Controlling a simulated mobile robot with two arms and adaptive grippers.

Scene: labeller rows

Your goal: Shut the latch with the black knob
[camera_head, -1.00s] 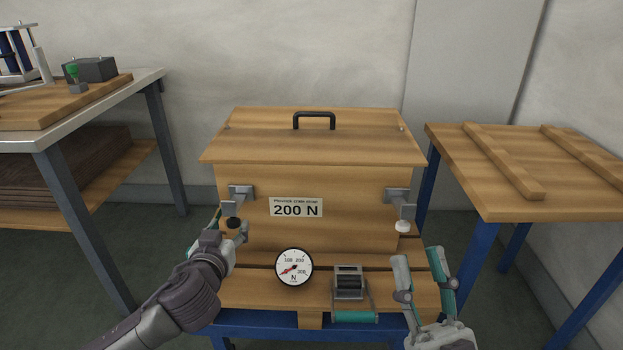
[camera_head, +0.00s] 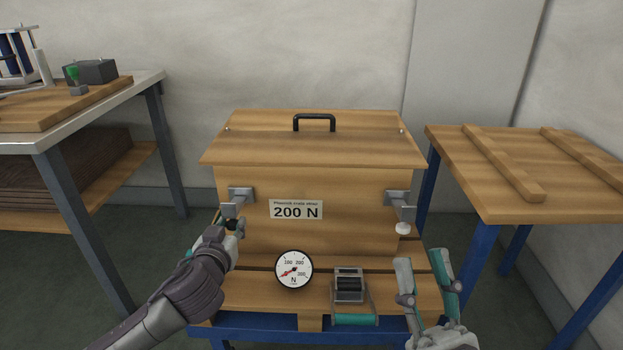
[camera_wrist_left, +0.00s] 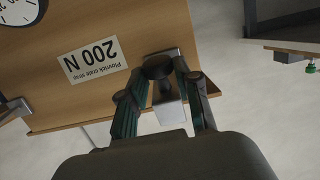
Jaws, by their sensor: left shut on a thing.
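A wooden crate (camera_head: 340,235) with a closed lid (camera_head: 315,145) stands on the blue-framed table. The latch with the black knob (camera_head: 233,222) hangs from a grey bracket (camera_head: 240,195) at the crate's front left. My left gripper (camera_head: 231,229) is shut on the black knob and partly covers it. In the left wrist view, the black knob (camera_wrist_left: 157,68) sits between the two fingers of the left gripper (camera_wrist_left: 160,80). The other latch (camera_head: 397,197) has a white knob (camera_head: 402,228), at the front right. My right gripper (camera_head: 421,262) is open and empty, below and right of the white knob.
A dial gauge (camera_head: 294,269) and a ratchet strap device (camera_head: 349,285) are at the crate's front. A label (camera_head: 296,209) reads 200 N. A wooden panel with battens (camera_head: 550,180) lies on the right table. A metal-edged bench (camera_head: 105,95) stands left.

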